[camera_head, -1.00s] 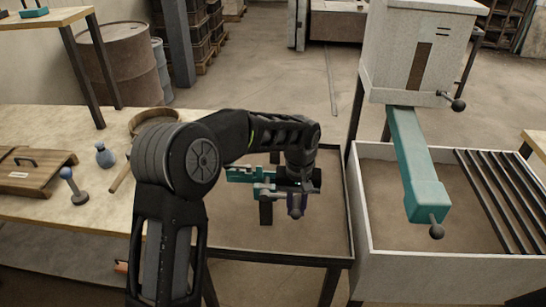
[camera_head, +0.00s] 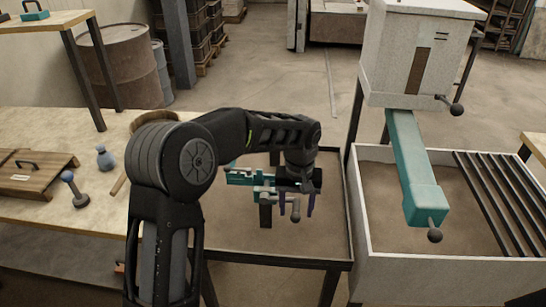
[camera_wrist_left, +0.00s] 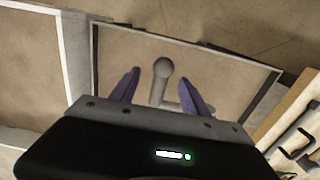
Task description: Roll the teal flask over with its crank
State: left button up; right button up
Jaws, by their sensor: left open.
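The teal flask (camera_head: 240,179) is in the middle of the head view, over a shallow brown tray, and my left arm hides much of it. Its grey crank (camera_head: 295,216) ends in a round knob, which also shows in the left wrist view (camera_wrist_left: 163,68). My left gripper (camera_head: 298,207) points down at the crank, with its purple fingers apart. In the left wrist view the knob stands between the two fingers (camera_wrist_left: 161,73), with a visible gap on each side. My right gripper is not in view.
The dark-edged tray (camera_head: 335,240) surrounds the flask area. At right, a teal chute (camera_head: 410,160) with a knob hangs from a white hopper (camera_head: 415,55) above a white bin (camera_head: 440,272).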

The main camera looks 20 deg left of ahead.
pick_arm(q)
jog(key=r, duration=0.1)
jog(key=s+r+p, duration=0.1)
jog(key=r, duration=0.1)
jog(key=s+r+p, duration=0.1)
jog(key=r, duration=0.1)
jog(key=shift+d+r, duration=0.15)
jog(key=shift+d, duration=0.25)
jog(key=shift+s, duration=0.1)
